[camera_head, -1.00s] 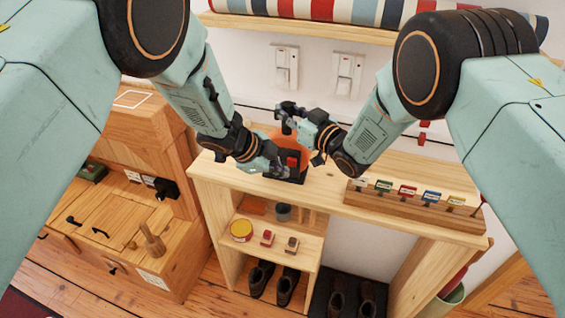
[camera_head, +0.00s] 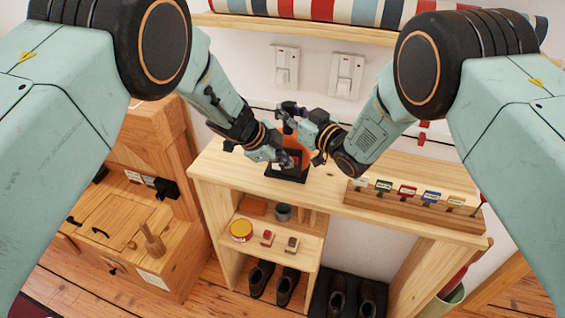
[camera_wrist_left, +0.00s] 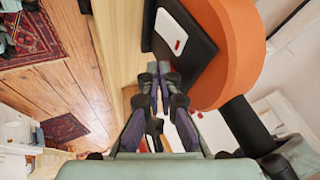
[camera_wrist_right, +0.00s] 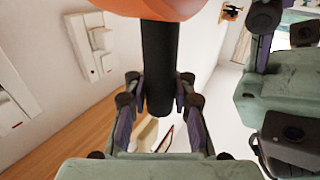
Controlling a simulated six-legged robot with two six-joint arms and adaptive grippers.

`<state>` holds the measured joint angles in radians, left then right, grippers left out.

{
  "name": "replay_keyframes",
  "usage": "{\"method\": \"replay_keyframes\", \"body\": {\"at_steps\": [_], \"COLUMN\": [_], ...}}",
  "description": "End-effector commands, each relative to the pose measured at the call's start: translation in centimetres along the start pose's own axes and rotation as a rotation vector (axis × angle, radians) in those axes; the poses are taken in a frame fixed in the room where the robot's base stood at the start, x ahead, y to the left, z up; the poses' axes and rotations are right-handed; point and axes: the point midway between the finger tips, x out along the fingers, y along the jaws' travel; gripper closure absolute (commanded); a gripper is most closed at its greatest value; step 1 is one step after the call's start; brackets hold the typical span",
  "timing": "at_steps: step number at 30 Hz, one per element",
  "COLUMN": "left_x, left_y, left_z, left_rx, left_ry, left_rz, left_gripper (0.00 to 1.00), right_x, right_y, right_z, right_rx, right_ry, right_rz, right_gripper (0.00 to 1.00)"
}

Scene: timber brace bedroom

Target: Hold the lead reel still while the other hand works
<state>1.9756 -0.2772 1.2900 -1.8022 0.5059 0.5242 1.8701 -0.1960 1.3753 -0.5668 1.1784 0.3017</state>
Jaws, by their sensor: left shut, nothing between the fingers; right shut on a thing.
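The lead reel (camera_head: 303,150) is an orange drum on a black base (camera_head: 287,176), on the wooden shelf top, partly hidden by my grippers. My right gripper (camera_head: 285,112) is above it; the right wrist view shows its fingers shut on a black bar (camera_wrist_right: 159,60) below the orange drum (camera_wrist_right: 165,7). My left gripper (camera_head: 286,160) is lower, shut and empty, in front of the reel. In the left wrist view its fingertips (camera_wrist_left: 160,82) are beside the black base (camera_wrist_left: 196,45), which bears a white plate with a red mark (camera_wrist_left: 172,34). I cannot tell whether they touch it.
A wooden rack with several coloured tags (camera_head: 410,195) stands on the shelf top (camera_head: 335,190) at the right. Wall switches (camera_head: 346,75) are behind. A yellow tin (camera_head: 241,230) and small items sit on the shelf below, with shoes under it.

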Motion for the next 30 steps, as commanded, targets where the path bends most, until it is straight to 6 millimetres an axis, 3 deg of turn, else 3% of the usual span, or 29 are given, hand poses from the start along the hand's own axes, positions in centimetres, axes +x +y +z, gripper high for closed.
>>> {"method": "replay_keyframes", "body": {"at_steps": [12,20,26,30], "left_x": [0.0,-0.7,-1.9,-4.9], "left_y": [-1.0,0.6,3.1,2.9], "left_z": [0.1,0.1,0.1,0.1], "left_rx": [-0.001,-0.003,-0.003,-0.003], "left_ry": [-0.006,-0.006,-0.008,-0.007], "left_rz": [-0.016,-0.011,-0.008,-0.012], "left_gripper": [1.00,1.00,1.00,1.00], "right_x": [-0.1,-0.1,-0.1,-0.2], "right_y": [-0.5,-0.5,-0.5,-0.5], "right_z": [0.4,0.6,0.7,0.7], "right_rx": [0.010,0.010,0.011,0.011], "right_ry": [-0.008,-0.011,-0.013,-0.014], "right_rz": [-0.009,-0.009,-0.008,-0.008], "right_gripper": [1.00,1.00,1.00,1.00]}}
